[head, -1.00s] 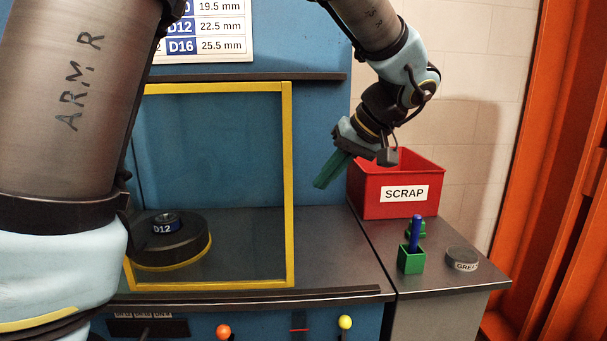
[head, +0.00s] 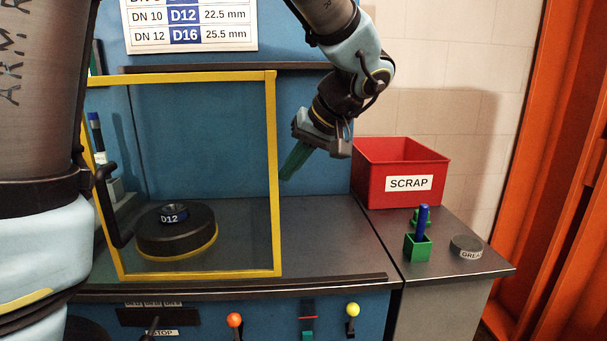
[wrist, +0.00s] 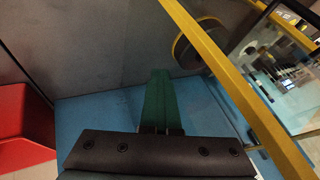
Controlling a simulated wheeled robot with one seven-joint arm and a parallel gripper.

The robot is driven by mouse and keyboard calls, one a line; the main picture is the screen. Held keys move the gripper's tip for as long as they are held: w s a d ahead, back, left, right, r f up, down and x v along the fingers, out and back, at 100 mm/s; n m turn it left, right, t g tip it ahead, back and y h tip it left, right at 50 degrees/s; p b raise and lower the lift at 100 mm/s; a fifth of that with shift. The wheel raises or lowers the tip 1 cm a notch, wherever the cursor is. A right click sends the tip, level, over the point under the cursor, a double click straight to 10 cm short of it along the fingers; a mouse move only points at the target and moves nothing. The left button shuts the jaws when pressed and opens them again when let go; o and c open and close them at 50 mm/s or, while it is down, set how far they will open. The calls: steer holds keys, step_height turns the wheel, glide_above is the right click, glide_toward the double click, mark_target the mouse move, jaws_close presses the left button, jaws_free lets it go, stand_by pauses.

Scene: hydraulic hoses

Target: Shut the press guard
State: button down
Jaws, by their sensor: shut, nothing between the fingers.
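The press guard (head: 275,180) is a clear panel in a yellow frame standing in front of the press, with a black handle (head: 104,205) at its left side. A dark round die marked D12 (head: 175,235) shows through the panel. My gripper (head: 290,168), with green fingers, is shut and empty just right of the guard's upright right edge. In the wrist view the green fingers (wrist: 160,100) point up the picture, and the guard's yellow bar (wrist: 235,85) runs slantwise to their right. I cannot tell whether they touch. My arm partly covers the guard's left side.
A red SCRAP bin (head: 400,175) stands right of my gripper on the side bench. A green holder with a blue pen-like item (head: 418,245) and a dark round tin (head: 466,247) sit before it. Levers with an orange knob (head: 234,320) and a yellow knob (head: 352,309) are below.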

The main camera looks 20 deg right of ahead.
mark_target(207, 163)
steer(key=w+a+b, duration=0.1)
steer(key=a, duration=0.2)
steer(key=w+a, duration=0.1)
steer(key=a, duration=0.2)
steer(key=w+a+b, duration=0.1)
steer(key=a, duration=0.3)
steer(key=shift+w+b, duration=0.1)
steer(key=shift+b, duration=0.2)
